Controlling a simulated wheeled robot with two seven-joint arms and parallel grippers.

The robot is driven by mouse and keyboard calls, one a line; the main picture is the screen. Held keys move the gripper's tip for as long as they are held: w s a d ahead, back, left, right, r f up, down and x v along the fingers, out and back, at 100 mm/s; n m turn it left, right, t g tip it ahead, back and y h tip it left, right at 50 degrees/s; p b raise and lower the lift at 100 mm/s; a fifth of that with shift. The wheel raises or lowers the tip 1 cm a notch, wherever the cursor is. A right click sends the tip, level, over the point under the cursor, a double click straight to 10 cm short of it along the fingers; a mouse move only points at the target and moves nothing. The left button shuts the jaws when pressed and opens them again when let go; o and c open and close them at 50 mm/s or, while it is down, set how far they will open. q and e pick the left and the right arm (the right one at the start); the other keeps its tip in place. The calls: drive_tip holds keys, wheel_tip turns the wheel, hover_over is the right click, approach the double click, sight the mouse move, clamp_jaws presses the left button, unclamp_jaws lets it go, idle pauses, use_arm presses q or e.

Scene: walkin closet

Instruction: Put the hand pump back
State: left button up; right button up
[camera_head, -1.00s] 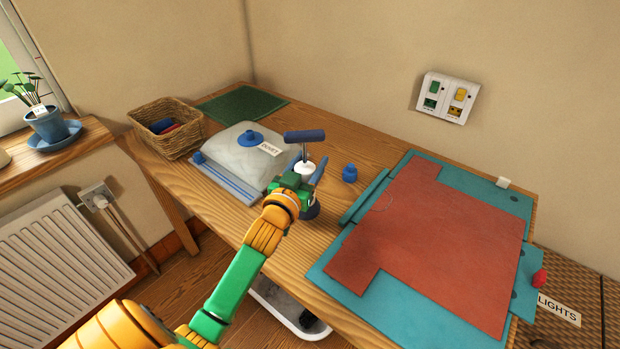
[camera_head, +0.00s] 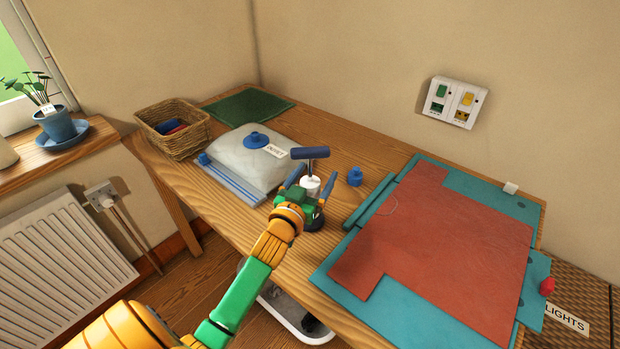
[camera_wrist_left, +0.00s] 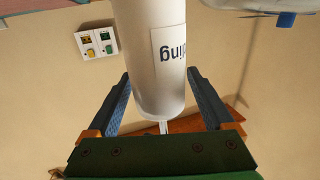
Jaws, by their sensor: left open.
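The hand pump has a blue T-shaped handle (camera_head: 310,152) and a white body (camera_head: 311,186). It stands upright at the table's front edge area, its lower part partly hidden by my left gripper (camera_head: 309,188). The gripper is open, with one blue finger on each side of the pump body. In the left wrist view, the white pump cylinder (camera_wrist_left: 150,60) with a printed label rises between the spread fingers of the left gripper (camera_wrist_left: 160,103), with gaps visible on both sides. A thin rod shows at the cylinder's end. My right gripper is not in view.
A clear storage bag (camera_head: 245,165) with a blue valve and label lies left of the pump. A small blue cap (camera_head: 355,177) stands to its right. A wicker basket (camera_head: 172,138), green mat (camera_head: 248,104) and teal-and-red folding board (camera_head: 440,235) occupy the tabletop (camera_head: 340,145).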

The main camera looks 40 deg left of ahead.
use_arm(q)
drive_tip(key=v, duration=1.2)
drive_tip(key=shift+b, duration=0.45)
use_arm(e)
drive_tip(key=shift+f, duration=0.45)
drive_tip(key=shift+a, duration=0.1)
